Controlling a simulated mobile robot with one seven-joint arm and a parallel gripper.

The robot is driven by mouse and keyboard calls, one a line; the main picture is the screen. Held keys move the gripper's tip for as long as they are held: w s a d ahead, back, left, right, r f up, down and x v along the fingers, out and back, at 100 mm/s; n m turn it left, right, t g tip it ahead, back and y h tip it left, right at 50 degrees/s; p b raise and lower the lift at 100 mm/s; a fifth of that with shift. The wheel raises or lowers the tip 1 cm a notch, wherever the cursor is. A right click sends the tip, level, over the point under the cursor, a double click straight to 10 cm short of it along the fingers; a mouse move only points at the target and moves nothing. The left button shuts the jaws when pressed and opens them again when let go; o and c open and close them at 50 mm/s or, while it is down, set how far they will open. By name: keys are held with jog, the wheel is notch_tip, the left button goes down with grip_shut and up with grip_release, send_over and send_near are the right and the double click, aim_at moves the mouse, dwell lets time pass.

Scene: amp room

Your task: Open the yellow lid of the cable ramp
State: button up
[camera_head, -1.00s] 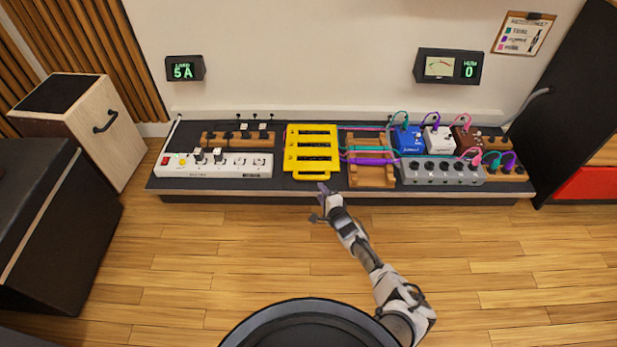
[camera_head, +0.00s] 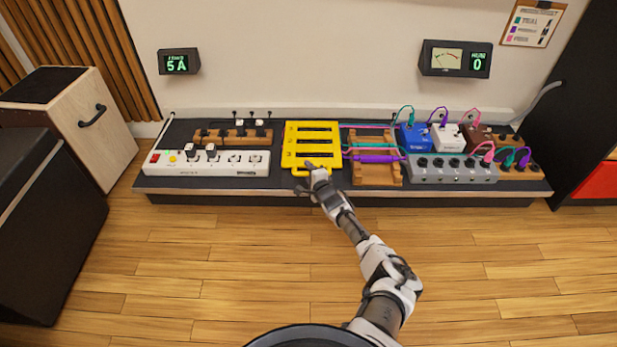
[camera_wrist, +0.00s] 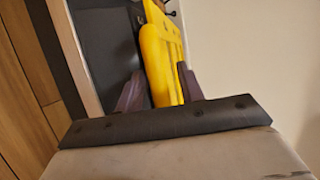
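The yellow lid (camera_head: 311,133) of the cable ramp lies flat on the black board, with dark slots across it and a handle bar along its front edge. My gripper (camera_head: 306,178) is at the front edge of the lid and hides part of the handle. In the wrist view the two dark fingers (camera_wrist: 160,92) stand apart, with the yellow handle side (camera_wrist: 160,62) reaching down between them. A gap shows on the left of the yellow part; the right finger is close to it. I cannot tell if it touches.
A white power strip (camera_head: 207,163) is left of the lid. A wooden cable rack (camera_head: 376,172) with purple and teal cables is close on the right. Pedals (camera_head: 448,138) and a grey box (camera_head: 455,170) stand further right. Bare floor (camera_head: 210,260) lies in front of the board.

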jog(key=shift+w+a, duration=0.15)
jog(key=shift+w, duration=0.15)
grip_shut()
dwell(0.3)
